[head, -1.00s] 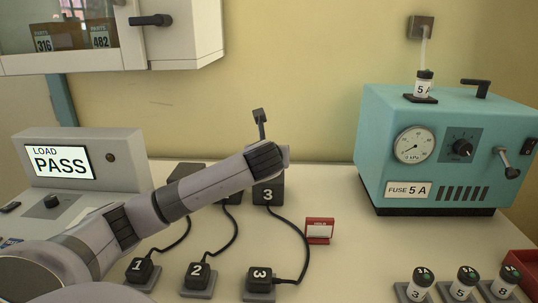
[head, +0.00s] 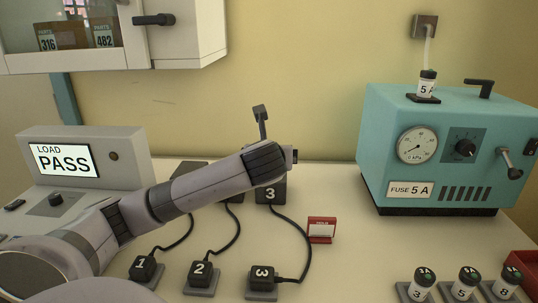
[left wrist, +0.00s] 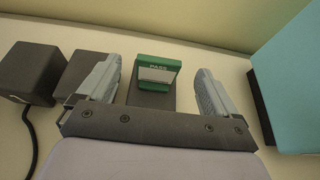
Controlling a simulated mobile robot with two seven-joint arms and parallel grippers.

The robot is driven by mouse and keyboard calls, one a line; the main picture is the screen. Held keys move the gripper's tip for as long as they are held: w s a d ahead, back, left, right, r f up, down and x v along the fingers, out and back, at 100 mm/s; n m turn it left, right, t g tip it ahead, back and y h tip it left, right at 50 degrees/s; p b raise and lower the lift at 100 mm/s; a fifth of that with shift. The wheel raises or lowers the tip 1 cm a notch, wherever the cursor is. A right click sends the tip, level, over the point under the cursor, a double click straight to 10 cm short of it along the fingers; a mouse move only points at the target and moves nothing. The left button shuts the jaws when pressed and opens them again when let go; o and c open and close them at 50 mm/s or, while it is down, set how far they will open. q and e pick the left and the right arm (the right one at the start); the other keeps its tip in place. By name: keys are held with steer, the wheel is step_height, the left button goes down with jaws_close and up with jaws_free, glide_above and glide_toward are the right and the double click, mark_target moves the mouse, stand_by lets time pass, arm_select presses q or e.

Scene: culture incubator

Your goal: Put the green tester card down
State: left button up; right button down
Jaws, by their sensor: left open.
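My left gripper (left wrist: 153,88) is open, with a visible gap between each finger and the card. In the head view my left arm reaches across the bench, and the green card is not visible there. My right gripper is not in view.
A red card (head: 321,230) stands on the bench, right of the numbered blocks and cables (head: 262,273). A teal fuse machine (head: 440,140) is at the right and a tester showing LOAD PASS (head: 110,158) at the left. Several small bottles (head: 466,277) stand at front right.

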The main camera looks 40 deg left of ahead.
arm_select(q)
steer(key=v, duration=0.7)
steer(key=shift+p, duration=0.3)
steer(key=shift+r, duration=0.1)
